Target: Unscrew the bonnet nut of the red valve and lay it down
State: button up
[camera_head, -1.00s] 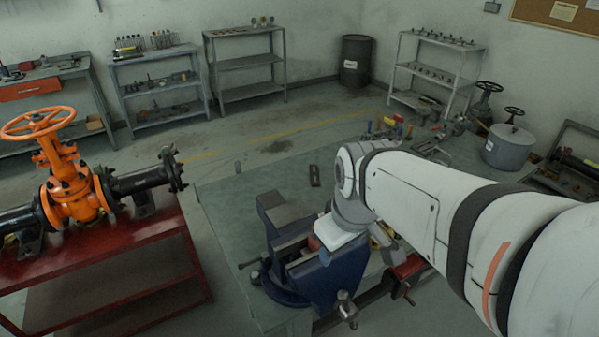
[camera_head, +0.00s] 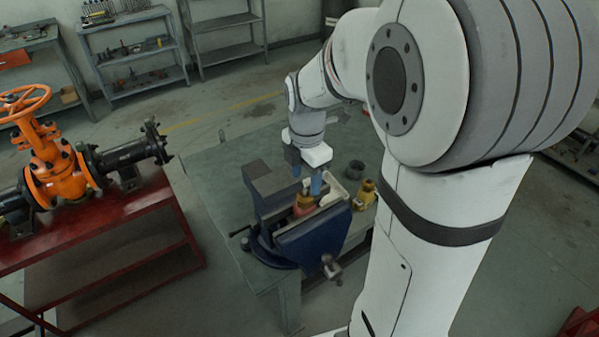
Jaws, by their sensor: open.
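The red valve (camera_head: 302,211) is clamped upright in the blue bench vise (camera_head: 314,235), and only its upper part shows between the jaws. A yellow-brass part, perhaps the bonnet nut (camera_head: 306,198), sits on top of it; its edges are too small to make out. No object shows between the fingers. I cannot tell whether a fingertip touches the brass part.
A dark grey ring-like piece (camera_head: 355,169) and a brass fitting (camera_head: 364,193) stand on the bench (camera_head: 213,178) right of the vise. The bench is clear left of the vise. An orange gate valve (camera_head: 52,165) stands on a red table (camera_head: 110,235) at left. Shelves line the back wall.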

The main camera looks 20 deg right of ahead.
aim_at(305, 189)
jog(key=shift+f+b, duration=2.3)
jog(key=shift+f, duration=0.95)
jog(key=shift+w, duration=0.2)
jog(key=c, duration=0.9)
jog(key=shift+c, duration=0.2)
